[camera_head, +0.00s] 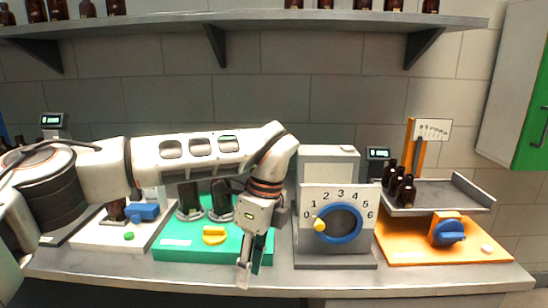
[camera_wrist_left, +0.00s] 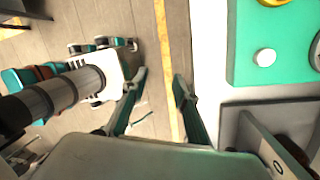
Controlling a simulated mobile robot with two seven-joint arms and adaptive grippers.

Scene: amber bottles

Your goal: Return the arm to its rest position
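My left arm reaches in from the left in the head view and bends down over the front of the counter. My left gripper (camera_head: 250,268) points downward at the counter's front edge, in front of the green board (camera_head: 178,254). In the left wrist view its two fingers (camera_wrist_left: 158,98) stand apart with nothing between them, over the floor beside the counter edge. The head view does not show my right gripper.
A grey dial box (camera_head: 308,248) stands just right of my left gripper. Farther right, an orange board (camera_head: 408,248) carries a blue knob (camera_head: 448,232) and a tray (camera_head: 470,192) with amber bottles (camera_head: 405,190). A shelf (camera_head: 160,22) with bottles runs above. The counter's front right (camera_head: 430,278) is clear.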

